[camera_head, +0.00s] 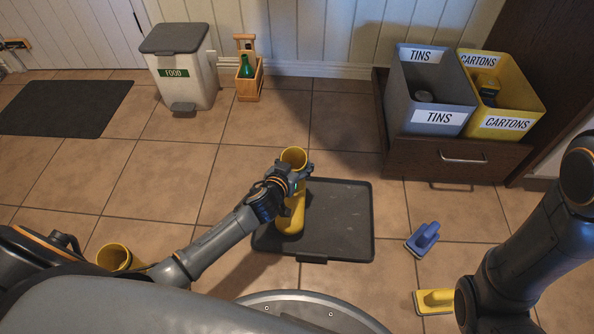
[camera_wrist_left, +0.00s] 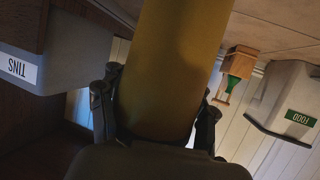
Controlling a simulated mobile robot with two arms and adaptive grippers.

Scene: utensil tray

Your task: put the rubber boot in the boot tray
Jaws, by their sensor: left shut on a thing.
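A yellow rubber boot (camera_head: 291,215) is upright over the left part of the dark boot tray (camera_head: 345,222). I cannot tell whether its sole touches the tray. My left gripper (camera_head: 294,177) is shut on the boot's shaft, below its open top. In the left wrist view the yellow shaft (camera_wrist_left: 180,60) fills the middle, between the two fingers of the left gripper (camera_wrist_left: 158,118). Another yellow boot (camera_head: 115,256) stands on the floor at the lower left, partly hidden by my body. My right arm comes in at the right, but its gripper is out of view.
A blue brush (camera_head: 424,238) and a yellow brush (camera_head: 434,301) lie right of the tray. A grey tins bin (camera_head: 436,118) and a yellow cartons bin (camera_head: 505,124) stand on a drawer unit. A food bin (camera_head: 182,75), bottle caddy (camera_head: 247,80) and dark mat (camera_head: 65,108) are behind.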

